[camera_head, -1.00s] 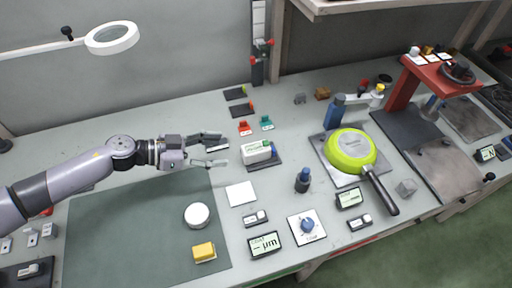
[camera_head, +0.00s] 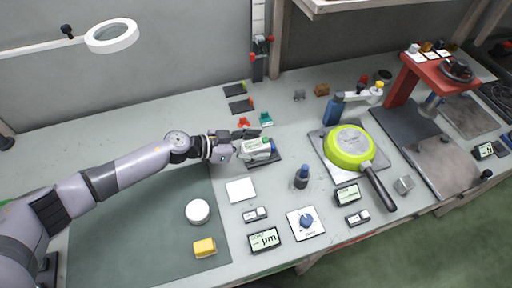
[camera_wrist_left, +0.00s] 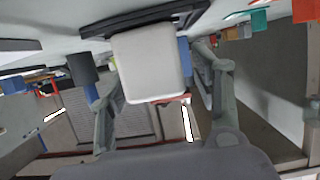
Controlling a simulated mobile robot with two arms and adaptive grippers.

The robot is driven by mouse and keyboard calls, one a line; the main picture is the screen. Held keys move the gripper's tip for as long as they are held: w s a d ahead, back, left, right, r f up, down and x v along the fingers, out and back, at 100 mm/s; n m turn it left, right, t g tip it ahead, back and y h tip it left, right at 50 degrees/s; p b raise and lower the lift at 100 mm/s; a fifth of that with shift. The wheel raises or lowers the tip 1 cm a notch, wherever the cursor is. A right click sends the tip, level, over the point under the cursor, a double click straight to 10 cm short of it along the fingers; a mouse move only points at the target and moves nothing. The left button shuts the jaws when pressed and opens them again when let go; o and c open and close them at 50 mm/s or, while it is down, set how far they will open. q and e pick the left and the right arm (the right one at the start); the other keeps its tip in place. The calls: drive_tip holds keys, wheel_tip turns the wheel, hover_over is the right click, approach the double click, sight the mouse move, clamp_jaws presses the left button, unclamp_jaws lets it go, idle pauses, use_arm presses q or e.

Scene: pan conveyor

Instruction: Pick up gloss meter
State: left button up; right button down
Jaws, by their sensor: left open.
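The gloss meter appears to be the white box-shaped device (camera_head: 257,149) with a green-tinted label and a blue end, on a dark pad (camera_head: 268,163) near the middle of the bench. My left gripper (camera_head: 254,143) is open at the device, its fingers reaching along it and partly hiding it. In the left wrist view the device's pale end (camera_wrist_left: 150,62) sits between the two spread fingers (camera_wrist_left: 160,95). I cannot tell whether a finger touches it. My right gripper is not in view.
A lime-green pan (camera_head: 350,146) lies on a metal plate to the right. A dark blue-topped bottle (camera_head: 302,177) and a white square (camera_head: 240,191) are nearby. Red (camera_head: 243,122) and teal (camera_head: 265,119) clips lie behind. A green mat (camera_head: 140,235) spreads at front left.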

use_arm(q)
drive_tip(key=shift+a, duration=0.1)
drive_tip(key=shift+c, duration=0.3)
drive_tip(key=shift+r, duration=0.1)
clamp_jaws()
